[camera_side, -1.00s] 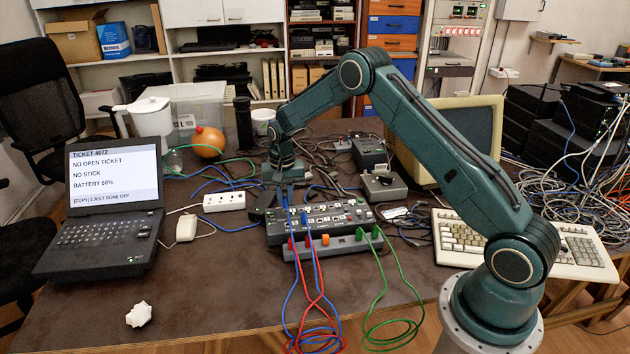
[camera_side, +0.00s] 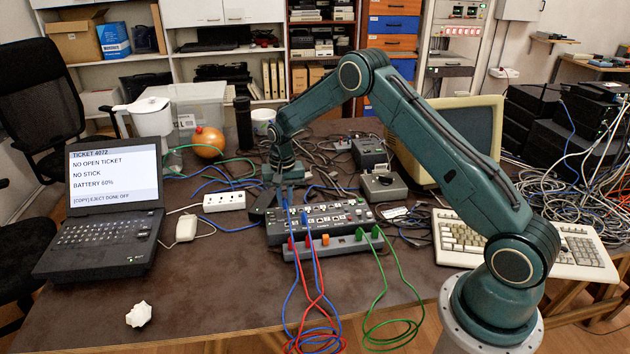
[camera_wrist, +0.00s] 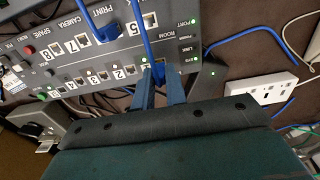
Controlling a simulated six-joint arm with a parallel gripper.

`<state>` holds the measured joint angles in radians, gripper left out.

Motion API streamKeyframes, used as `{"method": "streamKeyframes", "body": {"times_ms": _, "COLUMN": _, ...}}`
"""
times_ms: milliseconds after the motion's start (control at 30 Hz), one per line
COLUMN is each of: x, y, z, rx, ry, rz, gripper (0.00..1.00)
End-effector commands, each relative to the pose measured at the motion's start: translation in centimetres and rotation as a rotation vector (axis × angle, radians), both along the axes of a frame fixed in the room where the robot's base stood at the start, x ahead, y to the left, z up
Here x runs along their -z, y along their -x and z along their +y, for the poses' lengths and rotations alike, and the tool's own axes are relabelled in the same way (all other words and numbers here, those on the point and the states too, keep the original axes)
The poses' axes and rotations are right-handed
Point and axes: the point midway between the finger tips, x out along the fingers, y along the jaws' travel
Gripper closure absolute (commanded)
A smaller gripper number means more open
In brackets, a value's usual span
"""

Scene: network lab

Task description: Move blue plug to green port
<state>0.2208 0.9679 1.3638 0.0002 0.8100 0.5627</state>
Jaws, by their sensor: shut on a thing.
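My gripper (camera_side: 284,186) is at the back left edge of the grey port panel (camera_side: 335,224). In the wrist view its two blue-grey fingers (camera_wrist: 159,92) are shut on a blue plug (camera_wrist: 158,74) with a blue cable. The plug is at the row of numbered ports near the panel's end; the fingers hide its tip, so I cannot tell whether it is seated. The wrist view shows the panel (camera_wrist: 112,50) upside down, with small green lights beside several ports. I cannot make out which port is the green one.
A front rail holds red, blue, orange and green plugs (camera_side: 360,234), with cables hanging off the table's front. A white power strip (camera_side: 224,201), a laptop (camera_side: 108,215) and a mouse (camera_side: 186,228) are to the left. A grey box (camera_side: 383,187) and loose cables lie behind. The front left table is mostly clear.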

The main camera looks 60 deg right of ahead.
Motion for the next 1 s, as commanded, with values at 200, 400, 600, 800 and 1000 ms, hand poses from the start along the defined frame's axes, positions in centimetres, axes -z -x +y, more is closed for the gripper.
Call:
{"method": "streamKeyframes", "body": {"times_ms": 200, "x": 0.26, "y": 0.0, "z": 0.0, "rx": 0.0, "ry": 0.0, "rz": 0.0, "gripper": 1.0}}
{"method": "streamKeyframes", "body": {"times_ms": 400, "x": 0.46, "y": 0.0, "z": 0.0, "rx": 0.0, "ry": 0.0, "rz": 0.0, "gripper": 1.0}}
{"method": "streamKeyframes", "body": {"times_ms": 600, "x": 0.65, "y": 0.0, "z": 0.0, "rx": 0.0, "ry": 0.0, "rz": 0.0, "gripper": 1.0}}
{"method": "streamKeyframes", "body": {"times_ms": 800, "x": 0.74, "y": -0.01, "z": 0.0, "rx": 0.0, "ry": 0.0, "rz": 0.0, "gripper": 1.0}}
{"method": "streamKeyframes", "body": {"times_ms": 1000, "x": 0.75, "y": -0.01, "z": -0.01, "rx": 0.0, "ry": 0.0, "rz": 0.0, "gripper": 1.0}}
